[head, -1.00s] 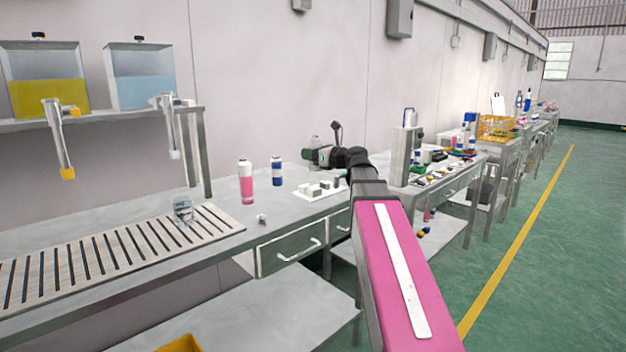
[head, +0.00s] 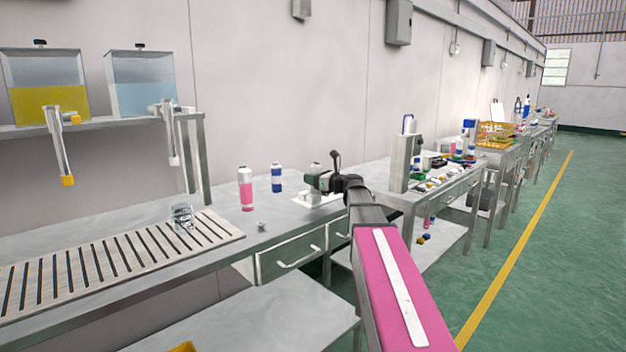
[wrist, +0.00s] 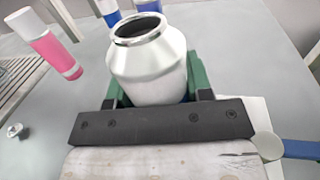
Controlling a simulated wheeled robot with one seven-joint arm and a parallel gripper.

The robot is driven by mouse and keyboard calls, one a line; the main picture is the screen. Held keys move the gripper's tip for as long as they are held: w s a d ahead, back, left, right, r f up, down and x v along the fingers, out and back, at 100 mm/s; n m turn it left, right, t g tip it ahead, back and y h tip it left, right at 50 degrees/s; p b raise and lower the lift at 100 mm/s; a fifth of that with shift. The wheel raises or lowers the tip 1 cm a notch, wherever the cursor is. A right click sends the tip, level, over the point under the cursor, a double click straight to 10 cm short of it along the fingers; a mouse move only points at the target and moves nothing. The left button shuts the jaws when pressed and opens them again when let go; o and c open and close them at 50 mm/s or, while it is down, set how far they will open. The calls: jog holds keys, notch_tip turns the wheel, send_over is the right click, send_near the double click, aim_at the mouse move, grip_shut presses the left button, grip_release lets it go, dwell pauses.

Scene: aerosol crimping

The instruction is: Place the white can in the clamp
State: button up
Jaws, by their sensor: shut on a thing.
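The white can (wrist: 150,62) is open at the top with a metal rim. In the wrist view it sits between the green fingers of my gripper (wrist: 152,84), which is shut on it. In the head view the can (head: 314,169) is small and roughly upright, held by my gripper (head: 319,183) at the back of the bench. A white fixture (head: 308,203), which looks like the clamp, is on the bench right below the gripper and partly hidden by it. I cannot tell whether the can touches it.
A pink-and-white can (head: 245,190) and a blue-and-white can (head: 277,178) stand left of my gripper. A small grey part (head: 262,225) lies near the bench's front. A slatted rack (head: 120,262) is at the left. A blue bar (wrist: 301,149) shows at the wrist view's right.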

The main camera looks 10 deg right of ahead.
jog(key=shift+f, duration=0.6)
jog(key=shift+s+f, duration=0.1)
jog(key=shift+f, duration=0.1)
jog(key=o, duration=0.9)
jog(key=shift+s+f, duration=0.1)
jog(key=shift+r, duration=0.65)
jog(key=v, duration=1.1)
jog(key=shift+s+d+r, duration=0.2)
jog(key=shift+d, duration=0.1)
